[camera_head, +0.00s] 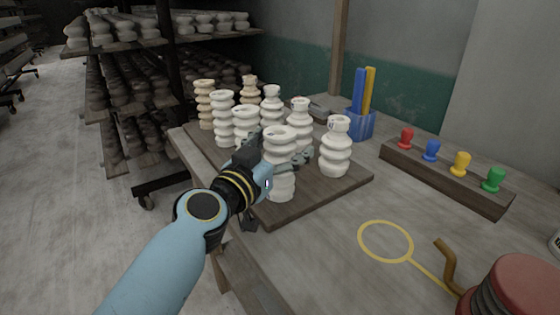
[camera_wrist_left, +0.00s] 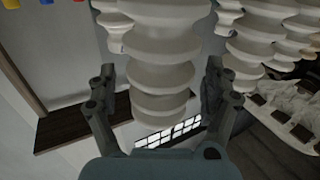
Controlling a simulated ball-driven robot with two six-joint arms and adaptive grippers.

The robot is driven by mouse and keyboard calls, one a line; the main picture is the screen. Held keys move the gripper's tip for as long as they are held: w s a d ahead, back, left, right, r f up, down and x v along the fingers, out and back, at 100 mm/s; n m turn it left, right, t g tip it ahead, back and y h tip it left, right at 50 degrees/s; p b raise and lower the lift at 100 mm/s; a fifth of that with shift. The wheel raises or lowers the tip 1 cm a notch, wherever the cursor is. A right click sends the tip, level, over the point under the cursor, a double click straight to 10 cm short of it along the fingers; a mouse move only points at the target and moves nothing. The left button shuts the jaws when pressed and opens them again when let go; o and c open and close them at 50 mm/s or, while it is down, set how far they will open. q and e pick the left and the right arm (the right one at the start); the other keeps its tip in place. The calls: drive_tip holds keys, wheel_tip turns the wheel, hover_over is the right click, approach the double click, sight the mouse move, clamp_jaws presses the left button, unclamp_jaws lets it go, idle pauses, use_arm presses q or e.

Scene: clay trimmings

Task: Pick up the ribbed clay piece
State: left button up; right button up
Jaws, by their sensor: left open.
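Several ribbed clay pieces stand upright on a dark board (camera_head: 345,190); most are white and the two at the back are tan. The frontmost white ribbed piece (camera_head: 282,188) has my left gripper (camera_head: 278,158) around it. In the left wrist view this ribbed piece (camera_wrist_left: 160,72) lies between the two fingers of the left gripper (camera_wrist_left: 160,85), which are open, with a gap visible on either side. Another white piece (camera_head: 336,148) stands close to the right of the fingers. The right gripper is not in view.
A blue holder (camera_head: 358,125) with blue and yellow sticks stands behind the board. A wooden block (camera_head: 445,180) with coloured knobs is at the right. A yellow ring (camera_head: 385,241) marks clear tabletop. A red-topped round object (camera_head: 515,290) is at front right. Loaded shelves stand at the left.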

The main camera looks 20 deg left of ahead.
use_arm(q)
drive_tip(key=shift+s, duration=0.1)
drive_tip(key=shift+c, duration=0.4)
drive_tip(key=c, duration=1.6)
clamp_jaws()
drive_tip(key=shift+r, duration=0.1)
